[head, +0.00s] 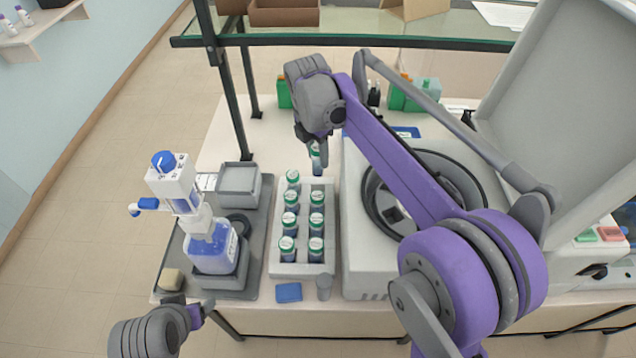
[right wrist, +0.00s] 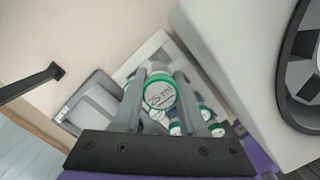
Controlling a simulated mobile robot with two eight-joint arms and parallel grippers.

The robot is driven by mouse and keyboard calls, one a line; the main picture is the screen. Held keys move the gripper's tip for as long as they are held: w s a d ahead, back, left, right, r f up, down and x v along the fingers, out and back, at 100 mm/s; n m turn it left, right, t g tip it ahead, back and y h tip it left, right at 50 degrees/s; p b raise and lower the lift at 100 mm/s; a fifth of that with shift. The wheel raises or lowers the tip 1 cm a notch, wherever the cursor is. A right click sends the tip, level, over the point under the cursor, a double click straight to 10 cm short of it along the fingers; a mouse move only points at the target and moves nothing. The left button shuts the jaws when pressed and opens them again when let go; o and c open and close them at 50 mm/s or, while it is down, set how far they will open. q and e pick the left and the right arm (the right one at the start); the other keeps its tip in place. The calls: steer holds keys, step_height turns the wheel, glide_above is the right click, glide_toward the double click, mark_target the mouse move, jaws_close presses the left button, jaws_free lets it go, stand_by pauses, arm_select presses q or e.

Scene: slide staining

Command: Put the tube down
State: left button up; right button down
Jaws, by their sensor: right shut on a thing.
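My right gripper (head: 320,150) is shut on a tube (head: 316,165) with a green-rimmed white cap. The tube is at the back right corner of the grey rack (head: 302,268); how far it is above or in a slot I cannot tell. In the right wrist view the tube's cap (right wrist: 159,94), with "ml" lettering, sits between the fingers of the gripper (right wrist: 157,95). Several similar capped tubes (head: 316,223) stand upright in the rack in two columns. My left gripper (head: 205,311) is at the lower left, away from the rack; its jaw opening is unclear.
A grey tray (head: 257,255) left of the rack bears a blue-topped dispenser bottle (head: 212,245) and a grey box (head: 238,184). A centrifuge (head: 362,240) stands close on the right with its lid (head: 560,90) raised. A blue block (head: 288,292) lies in front of the rack.

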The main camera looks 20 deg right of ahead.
mark_target(318, 168)
steer(key=f, duration=0.4)
steer(key=shift+s+f, duration=0.25)
steer(key=shift+s, duration=0.05)
arm_select(q)
steer(key=shift+s+f, duration=0.2)
steer(key=shift+s, duration=0.05)
arm_select(e)
steer(key=shift+w+f, duration=0.1)
steer(key=shift+f, duration=2)
steer(key=shift+f+b, duration=0.35)
steer(key=shift+f, duration=0.1)
steer(key=c, duration=0.6)
jaws_free()
arm_select(q)
steer(key=shift+s+f, duration=0.1)
steer(key=shift+f, duration=0.25)
arm_select(e)
steer(key=shift+o, duration=0.7)
